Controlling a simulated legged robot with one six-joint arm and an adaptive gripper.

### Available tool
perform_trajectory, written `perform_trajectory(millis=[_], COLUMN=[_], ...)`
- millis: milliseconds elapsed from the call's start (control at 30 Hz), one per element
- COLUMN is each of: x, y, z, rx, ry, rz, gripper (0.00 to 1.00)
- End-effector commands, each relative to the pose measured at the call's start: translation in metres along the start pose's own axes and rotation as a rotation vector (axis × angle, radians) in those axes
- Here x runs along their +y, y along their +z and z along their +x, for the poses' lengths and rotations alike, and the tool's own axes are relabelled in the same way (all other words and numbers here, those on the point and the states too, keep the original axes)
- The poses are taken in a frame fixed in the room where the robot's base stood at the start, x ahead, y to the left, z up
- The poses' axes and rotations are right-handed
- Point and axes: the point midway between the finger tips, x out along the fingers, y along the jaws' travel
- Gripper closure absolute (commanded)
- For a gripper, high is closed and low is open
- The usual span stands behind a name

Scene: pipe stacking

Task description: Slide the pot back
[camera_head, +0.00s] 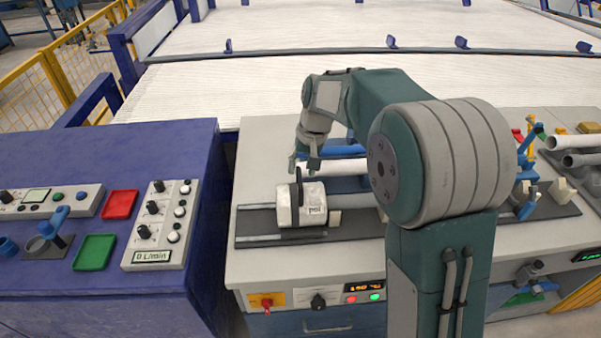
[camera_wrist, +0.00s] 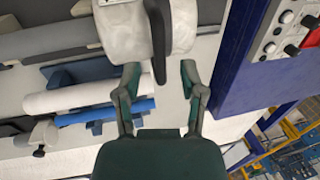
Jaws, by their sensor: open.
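The pot (camera_head: 302,205) is a pale, short cylinder lying on its side, with a dark upright handle (camera_head: 299,183). It sits on a dark rail base (camera_head: 262,240) on the front left of the grey bench. My gripper (camera_head: 303,163) points down just above and behind the handle. In the wrist view the pot (camera_wrist: 122,32) is at the top, and the dark handle (camera_wrist: 157,35) reaches down to between the fingertips. My gripper (camera_wrist: 160,74) is open there, one finger on each side of the handle's end; I cannot tell whether either touches it.
White and grey pipes (camera_wrist: 85,95) with blue supports lie beside the pot. A blue console (camera_head: 60,150) with buttons and trays stands left. My arm hides the bench's middle. More pipes (camera_head: 575,142) lie at the right.

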Motion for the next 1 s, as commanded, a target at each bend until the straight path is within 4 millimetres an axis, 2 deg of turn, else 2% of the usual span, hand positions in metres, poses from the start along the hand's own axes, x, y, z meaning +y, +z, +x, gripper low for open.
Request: perform_trajectory(millis=[167,467,500,567,600,867,1000], x=[0.0,0.001,0.0,0.0,0.0,-0.002,-0.025], y=[0.0,0.0,0.0,0.0,0.0,-0.001,0.0], z=[0.019,0.021,0.022,0.022,0.022,0.023,0.028], rx=[0.0,0.001,0.001,0.001,0.001,0.0,-0.001], ry=[0.0,-0.001,-0.001,-0.001,0.0,0.0,-0.002], rz=[0.0,0.0,0.0,0.0,0.0,-0.001,-0.005], gripper=[0.48,0.48,0.56,0.83,1.0,1.0,1.0])
